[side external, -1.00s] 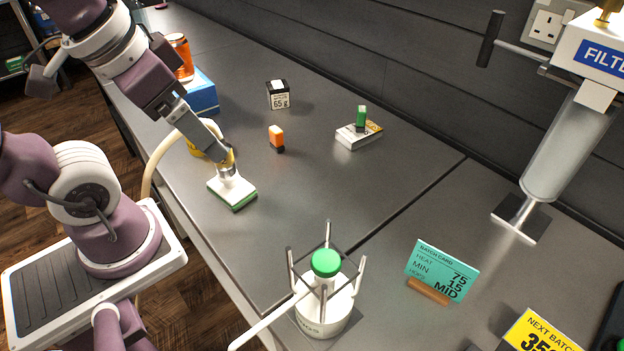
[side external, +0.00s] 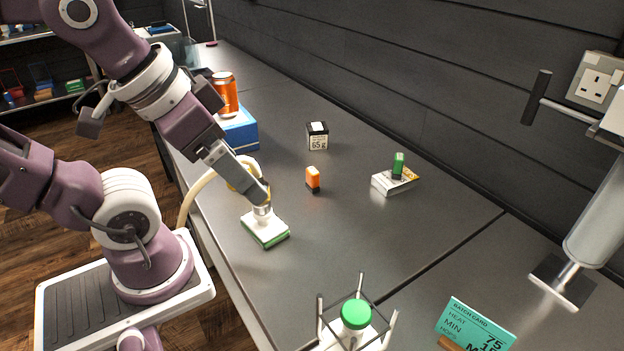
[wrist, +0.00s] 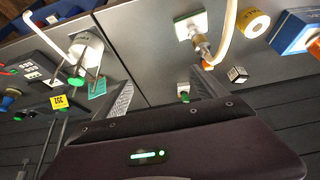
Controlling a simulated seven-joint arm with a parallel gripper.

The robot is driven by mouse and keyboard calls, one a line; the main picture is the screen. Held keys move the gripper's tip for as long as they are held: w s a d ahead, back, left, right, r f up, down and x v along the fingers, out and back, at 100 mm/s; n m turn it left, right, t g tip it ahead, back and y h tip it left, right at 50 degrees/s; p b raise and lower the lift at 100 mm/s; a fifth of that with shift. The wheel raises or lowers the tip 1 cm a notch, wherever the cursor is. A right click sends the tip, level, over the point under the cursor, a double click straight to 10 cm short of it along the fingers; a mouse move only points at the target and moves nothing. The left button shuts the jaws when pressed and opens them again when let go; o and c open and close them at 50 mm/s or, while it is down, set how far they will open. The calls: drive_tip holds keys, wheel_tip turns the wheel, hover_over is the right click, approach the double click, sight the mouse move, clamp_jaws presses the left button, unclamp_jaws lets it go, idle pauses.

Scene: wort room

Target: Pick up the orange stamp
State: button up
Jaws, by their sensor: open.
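The orange stamp (side external: 313,178) stands upright on the grey worktop, an orange block above a dark base. In the wrist view a bit of orange (wrist: 208,66) shows beside the right finger, mostly hidden by it. My gripper (side external: 257,188) is left of the stamp in the side view, apart from it, above the worktop.
A white-and-green pad (side external: 265,230) with a cream hose lies close below my gripper. A black-and-white cube (side external: 317,136) stands behind the stamp. A green stamp (side external: 398,165) stands on a white box (side external: 380,184) to the right. A blue box (side external: 238,130) carries an orange can (side external: 225,92).

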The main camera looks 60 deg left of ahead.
drive_tip(key=c, duration=0.8)
drive_tip(key=shift+o, duration=0.2)
drive_tip(key=n+g, duration=0.6)
drive_tip(key=n, duration=1.1)
hover_over(313, 170)
drive_tip(key=f, duration=1.4)
drive_tip(key=shift+s+a, duration=0.1)
drive_tip(key=shift+a, duration=0.15)
drive_tip(key=f, duration=0.7)
drive_tip(key=shift+d+f, duration=0.25)
drive_tip(key=shift+f, duration=0.05)
